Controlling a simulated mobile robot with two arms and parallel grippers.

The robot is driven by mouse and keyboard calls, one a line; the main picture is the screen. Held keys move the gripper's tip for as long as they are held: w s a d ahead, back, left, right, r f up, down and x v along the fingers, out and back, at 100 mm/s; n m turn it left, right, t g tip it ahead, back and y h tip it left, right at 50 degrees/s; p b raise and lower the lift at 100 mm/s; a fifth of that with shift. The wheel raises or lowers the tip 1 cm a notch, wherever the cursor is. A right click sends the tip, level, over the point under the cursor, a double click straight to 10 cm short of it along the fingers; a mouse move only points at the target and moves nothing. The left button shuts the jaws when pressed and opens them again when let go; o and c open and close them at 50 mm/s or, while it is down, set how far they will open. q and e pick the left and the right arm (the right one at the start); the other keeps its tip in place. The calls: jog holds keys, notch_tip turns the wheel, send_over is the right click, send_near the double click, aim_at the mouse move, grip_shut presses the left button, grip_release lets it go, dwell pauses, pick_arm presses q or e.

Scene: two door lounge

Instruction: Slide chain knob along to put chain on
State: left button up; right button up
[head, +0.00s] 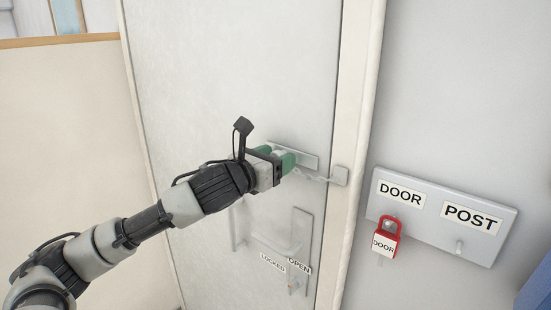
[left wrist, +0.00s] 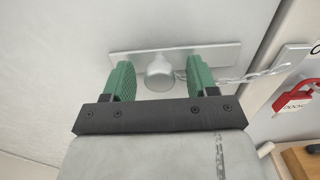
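The chain knob (left wrist: 160,72) is a grey round knob on a metal track plate (left wrist: 205,54) on the door. The track also shows in the head view (head: 305,158). The chain (left wrist: 255,75) runs from the knob to a bracket (head: 339,175) on the door frame. My left gripper (left wrist: 158,82) is open, with one green finger on each side of the knob and gaps between. In the head view the left gripper (head: 276,158) hides most of the knob. My right gripper is not in view.
The white door (head: 240,70) is shut against its frame (head: 356,110). Below the track are a lever handle and a lock plate (head: 300,235) with LOCKED and OPEN labels. At right, a board (head: 485,243) labelled DOOR and POST holds a red padlock (head: 389,231).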

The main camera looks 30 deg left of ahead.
pick_arm(q)
jog(key=s+a+b, duration=0.1)
jog(key=s+b, duration=0.9)
jog(key=shift+s+a, duration=0.25)
jog(key=shift+s, duration=0.1)
dwell(0.6)
